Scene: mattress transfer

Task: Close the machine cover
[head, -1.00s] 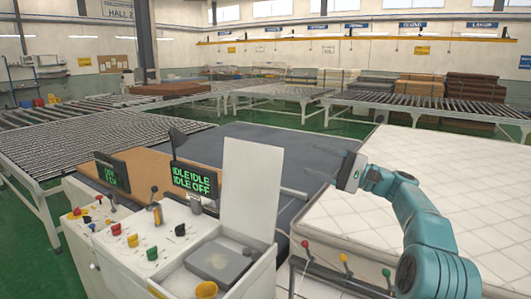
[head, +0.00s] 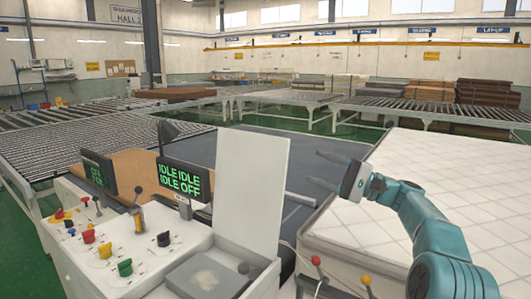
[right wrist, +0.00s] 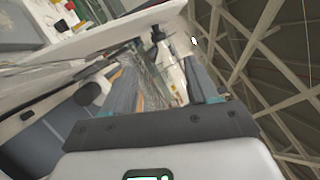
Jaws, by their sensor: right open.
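The machine cover (head: 251,190) is a flat white panel standing upright on the white control box, hinged at the far side of an open compartment (head: 208,278) with a grey block inside. My right gripper (head: 318,168) is open and empty. It is to the right of the cover and apart from it, above the dark conveyor bed, fingers pointing left. In the right wrist view its two fingers (right wrist: 160,85) are spread with nothing between them. My left gripper is not in view.
Coloured knobs and levers (head: 105,250) and a lit screen (head: 182,181) are left of the cover. A white mattress (head: 450,180) lies at the right. Small levers with coloured balls (head: 316,260) stand at the front. Roller conveyors (head: 80,150) fill the back.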

